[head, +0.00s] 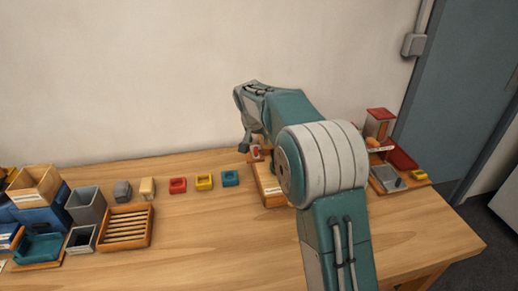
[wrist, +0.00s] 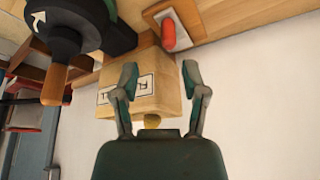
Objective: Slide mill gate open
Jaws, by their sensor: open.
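The mill seems to be the wooden box body (wrist: 150,60) with a printed label and a black round part (wrist: 70,25) bearing a white arrow and a wooden handle (wrist: 54,84). A small yellowish knob (wrist: 152,121) shows at the box's edge, just past my gripper's palm; I cannot tell whether it is the gate. My gripper (wrist: 159,80) is open, with its fingers apart across the labelled box face and nothing held. In the head view, my gripper (head: 246,140) points down above the table's back, and my arm hides much of the mill area.
A red piece (wrist: 168,36) sits on a wooden plate beside the box. On the table (head: 190,225), red, yellow and teal blocks (head: 204,182) stand in a row. A slatted wooden tray (head: 124,229) and bins are at left. A red-topped unit (head: 379,122) stands at right.

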